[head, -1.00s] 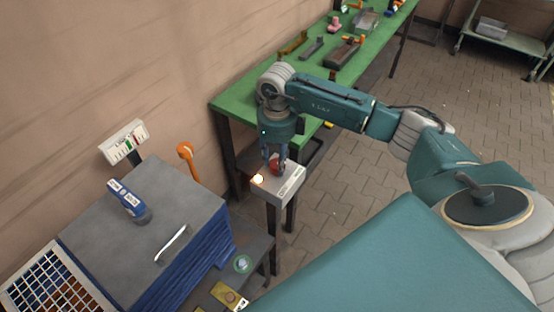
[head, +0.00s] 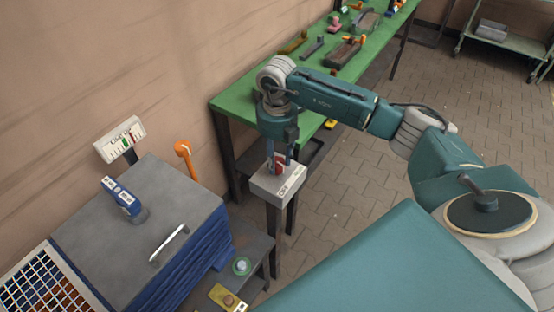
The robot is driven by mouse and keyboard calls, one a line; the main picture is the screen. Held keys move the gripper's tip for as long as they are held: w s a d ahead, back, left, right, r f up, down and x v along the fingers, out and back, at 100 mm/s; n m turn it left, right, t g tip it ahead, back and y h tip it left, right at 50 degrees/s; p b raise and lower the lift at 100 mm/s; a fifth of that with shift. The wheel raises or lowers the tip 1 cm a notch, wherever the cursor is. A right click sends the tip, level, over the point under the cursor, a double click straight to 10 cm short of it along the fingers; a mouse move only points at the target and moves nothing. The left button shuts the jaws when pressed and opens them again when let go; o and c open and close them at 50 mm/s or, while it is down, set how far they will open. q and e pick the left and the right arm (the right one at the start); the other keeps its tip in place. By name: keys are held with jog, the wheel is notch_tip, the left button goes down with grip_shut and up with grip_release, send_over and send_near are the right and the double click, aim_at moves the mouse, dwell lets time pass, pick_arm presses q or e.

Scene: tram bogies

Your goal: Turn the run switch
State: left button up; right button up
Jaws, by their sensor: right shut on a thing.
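The run switch is a red knob (head: 279,164) on top of a light grey box (head: 277,188) that stands on a dark post. My right gripper (head: 280,168) points down over the box from above. Its fingers are shut on the red knob, one on each side, and hide part of it. The box has a small label on its front face. No lit lamp shows on the box. My left gripper is not in view.
A green workbench (head: 240,101) with tools and parts runs along the wall behind the box. A blue-sided cabinet (head: 190,207) with a grey top stands to the left, carrying a blue-and-white device (head: 125,199). Paved floor (head: 345,190) is open to the right.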

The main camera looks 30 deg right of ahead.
aim_at(277, 161)
jog(key=m, duration=0.6)
jog(key=shift+w+d+r+b, duration=0.1)
jog(key=shift+w+r+b, duration=0.1)
jog(key=shift+b, duration=0.1)
jog(key=shift+m, duration=0.4)
jog(key=o, duration=1.1)
jog(key=shift+o, duration=0.2)
jog(key=shift+s, duration=0.15)
notch_tip(277, 161, up, 12)
